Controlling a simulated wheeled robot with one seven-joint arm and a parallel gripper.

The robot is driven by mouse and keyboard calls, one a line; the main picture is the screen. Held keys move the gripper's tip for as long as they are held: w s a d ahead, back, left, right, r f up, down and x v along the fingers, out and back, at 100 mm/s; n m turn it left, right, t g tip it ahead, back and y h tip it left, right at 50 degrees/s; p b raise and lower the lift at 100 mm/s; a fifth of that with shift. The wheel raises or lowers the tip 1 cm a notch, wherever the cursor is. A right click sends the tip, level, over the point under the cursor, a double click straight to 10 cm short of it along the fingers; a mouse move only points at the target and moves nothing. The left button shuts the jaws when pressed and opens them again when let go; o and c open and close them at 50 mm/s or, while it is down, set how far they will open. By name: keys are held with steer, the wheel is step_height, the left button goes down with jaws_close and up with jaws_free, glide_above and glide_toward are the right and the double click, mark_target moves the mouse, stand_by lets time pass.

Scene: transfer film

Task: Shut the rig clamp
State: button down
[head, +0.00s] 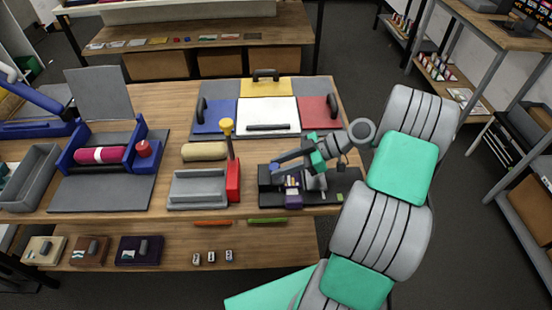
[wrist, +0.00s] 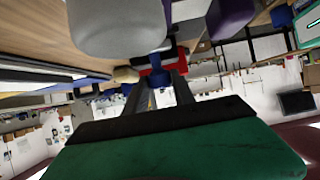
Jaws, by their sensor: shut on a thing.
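The rig (head: 346,184) is a black base at the right front of the table, carrying grey parts and a purple block (head: 293,201). My gripper (head: 277,167) reaches over it from the right, pointing left. In the wrist view, my gripper (wrist: 160,85) has its fingers closed around a small blue part (wrist: 156,73), apparently the clamp's handle. A large grey rounded part (wrist: 115,25) and a purple part (wrist: 232,16) loom close in that view. My gripper and arm partly hide the rig, so I cannot tell how far the clamp is closed.
A red stand with a yellow knob (head: 227,127) and a grey tray (head: 197,190) stand left of the rig. A panel with coloured plates (head: 266,88) lies behind. A blue frame with a magenta roll (head: 99,155) is further left. The table's front edge is close.

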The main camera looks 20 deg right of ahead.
steer(key=shift+s+d+f+y+p, duration=0.1)
steer(key=shift+d+y+p, duration=0.3)
steer(key=shift+p, duration=0.5)
steer(key=shift+f, duration=0.15)
steer(key=c, duration=1.1)
jaws_free()
steer(key=shift+o, duration=0.2)
steer(key=shift+a+f, duration=0.1)
